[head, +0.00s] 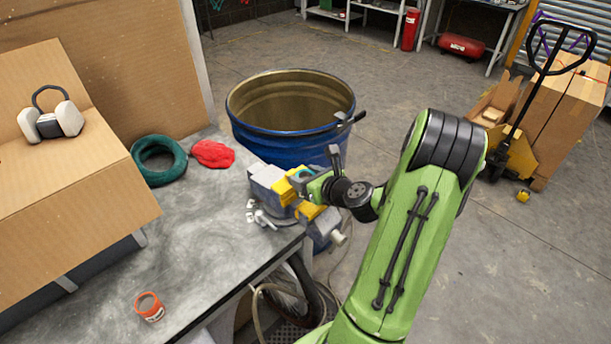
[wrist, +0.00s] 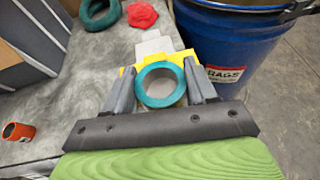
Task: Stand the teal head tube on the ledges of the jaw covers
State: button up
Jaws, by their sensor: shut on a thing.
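The teal head tube (wrist: 162,69) is a short ring seen end-on between my two fingers in the wrist view. My gripper (wrist: 162,88) is shut on it, one finger on each side. In the head view my gripper (head: 306,180) is at the vise (head: 266,178) on the bench corner, with a bit of teal (head: 305,174) showing. The yellow jaw covers (head: 284,189) are on the vise; they also show behind the tube in the wrist view (wrist: 180,57). My gripper and the tube hide much of the covers and their ledges. I cannot tell whether the tube touches them.
A blue drum (head: 285,146) stands close behind the vise. On the bench (head: 215,230) lie a large teal ring (head: 136,161), a red cloth (head: 212,153) and an orange tin (head: 149,307). A cardboard-covered slope (head: 70,200) with grey ear defenders (head: 68,118) is at left. Mid-bench is clear.

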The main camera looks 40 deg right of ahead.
jog(key=shift+f, duration=0.25)
jog(key=o, duration=1.3)
jog(key=b+v, duration=0.3)
jog(key=v, duration=1.2)
jog(key=shift+s+r, duration=0.25)
jog(key=shift+s, duration=0.05)
